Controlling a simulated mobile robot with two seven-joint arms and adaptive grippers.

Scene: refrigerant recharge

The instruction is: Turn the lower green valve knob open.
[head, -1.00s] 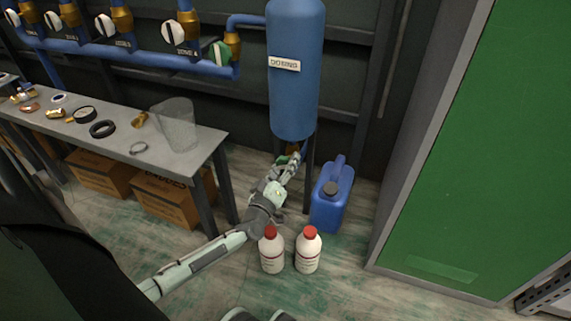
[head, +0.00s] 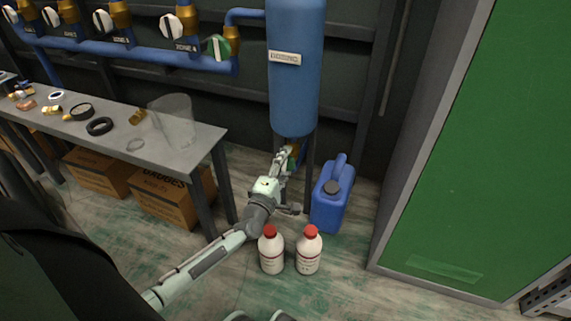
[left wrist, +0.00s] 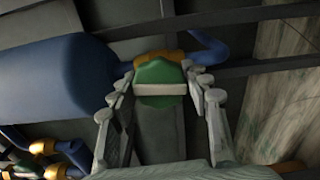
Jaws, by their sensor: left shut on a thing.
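The lower green valve knob (left wrist: 160,82), with a pale bar across its face, sits on a brass valve body below the blue tank (head: 296,80). In the left wrist view it lies between the two fingers of my left gripper (left wrist: 160,92), which is shut on it. The bar runs level across that view. In the head view my left gripper (head: 284,156) reaches under the tank, and its fingers and the tank's legs mostly hide the knob. My right gripper is not in view.
Two white bottles with red caps (head: 271,255) (head: 308,255) stand by my left forearm. A blue jug (head: 332,200) stands right of the tank legs. The grey bench (head: 190,155) is to the left. An upper green knob (head: 218,46) is on the wall pipe.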

